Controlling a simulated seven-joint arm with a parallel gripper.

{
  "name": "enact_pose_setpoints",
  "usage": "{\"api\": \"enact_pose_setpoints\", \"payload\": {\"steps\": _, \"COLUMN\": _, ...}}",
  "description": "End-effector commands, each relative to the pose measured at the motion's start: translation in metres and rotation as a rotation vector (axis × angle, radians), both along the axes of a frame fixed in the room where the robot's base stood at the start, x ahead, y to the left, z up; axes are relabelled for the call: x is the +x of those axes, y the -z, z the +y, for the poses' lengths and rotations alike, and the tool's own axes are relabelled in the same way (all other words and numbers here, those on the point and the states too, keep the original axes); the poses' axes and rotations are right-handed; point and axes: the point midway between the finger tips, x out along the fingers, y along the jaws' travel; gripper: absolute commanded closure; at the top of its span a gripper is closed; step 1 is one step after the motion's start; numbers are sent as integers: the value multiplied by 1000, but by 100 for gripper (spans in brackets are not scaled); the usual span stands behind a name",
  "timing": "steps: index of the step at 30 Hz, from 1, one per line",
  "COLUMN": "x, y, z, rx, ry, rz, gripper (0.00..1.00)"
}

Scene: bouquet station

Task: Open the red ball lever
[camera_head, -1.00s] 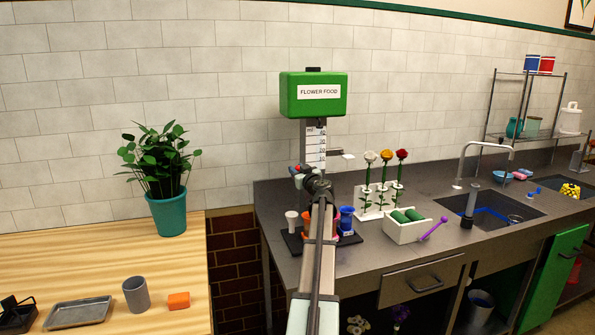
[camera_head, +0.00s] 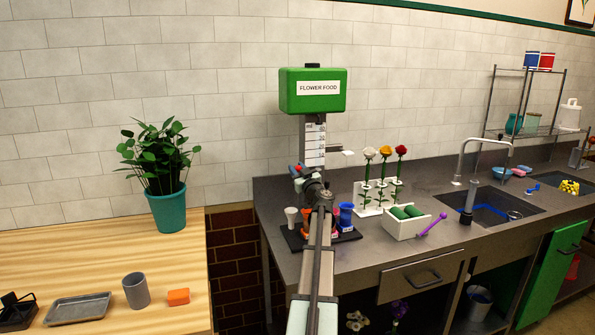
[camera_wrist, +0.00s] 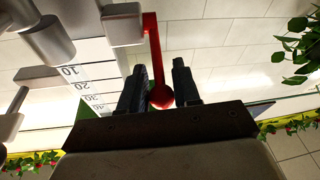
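The red ball lever (camera_wrist: 153,45) shows in the wrist view as a red bar running from a pale block (camera_wrist: 123,24) to a round red ball (camera_wrist: 161,96). My gripper (camera_wrist: 160,82) is open, with one dark finger on each side of the ball. The ball looks close to the left finger, with a clear gap to the right one; contact cannot be told. In the head view my gripper (camera_head: 303,172) is in front of the dispenser's measuring column (camera_head: 315,144), below the green flower food tank (camera_head: 313,90). Only a small red bit of the lever shows there.
Below my gripper, coloured cups stand on a dark base, including a white cup (camera_head: 291,217) and a blue cup (camera_head: 346,214). Roses in a white rack (camera_head: 370,201) and a white box (camera_head: 407,228) are to the right. A potted plant (camera_head: 168,210) stands left.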

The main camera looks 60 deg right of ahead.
Motion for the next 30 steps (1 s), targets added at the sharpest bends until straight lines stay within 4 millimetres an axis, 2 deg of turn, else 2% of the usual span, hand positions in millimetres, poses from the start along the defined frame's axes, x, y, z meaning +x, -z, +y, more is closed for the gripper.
{"api": "enact_pose_setpoints", "payload": {"steps": 1, "x": 1, "y": 1, "z": 0, "rx": 0, "ry": -1, "rz": 2, "gripper": 64}}
{"api": "enact_pose_setpoints", "payload": {"steps": 6, "x": 0, "y": 0, "z": 0, "rx": 1, "ry": 0, "rz": 1, "gripper": 49}}
{"api": "enact_pose_setpoints", "payload": {"steps": 17, "x": -6, "y": 2, "z": 5, "rx": 1, "ry": 0, "rz": 1, "gripper": 49}}
{"api": "enact_pose_setpoints", "payload": {"steps": 30, "x": -67, "y": 21, "z": 53, "rx": 1, "ry": 2, "rz": 0, "gripper": 49}}
